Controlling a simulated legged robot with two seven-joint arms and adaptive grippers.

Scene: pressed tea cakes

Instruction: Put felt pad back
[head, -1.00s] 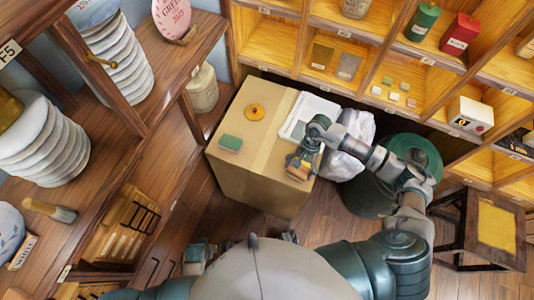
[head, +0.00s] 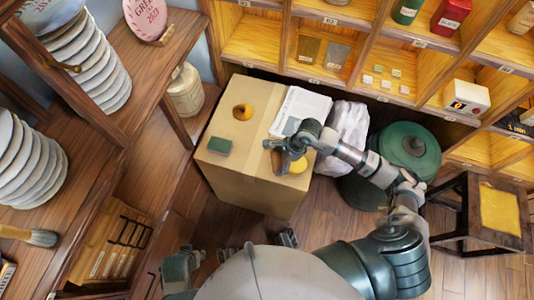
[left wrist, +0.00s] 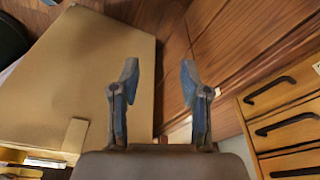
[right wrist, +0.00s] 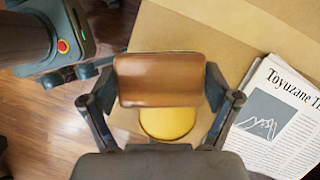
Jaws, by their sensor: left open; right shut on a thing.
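I cannot tell for sure which thing is the felt pad. A flat yellow disc (head: 298,165) lies on the cardboard box (head: 250,180) near its right edge, and it also shows in the right wrist view (right wrist: 167,122). My right gripper (head: 283,157) is over the box beside the disc. In the right wrist view it is shut on a brown block (right wrist: 158,80), which hides part of the disc. A green block (head: 219,146) lies at the box's left edge. My left gripper (left wrist: 160,68) is open and empty, with the floor and box side beyond it.
On the box are an orange-yellow knobbed thing (head: 242,111) and a newspaper (head: 300,108). A white bag (head: 346,135) and green bin (head: 403,158) stand to the right, then a stool (head: 497,210) with a yellow top. Shelves (head: 100,190) stand left and behind.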

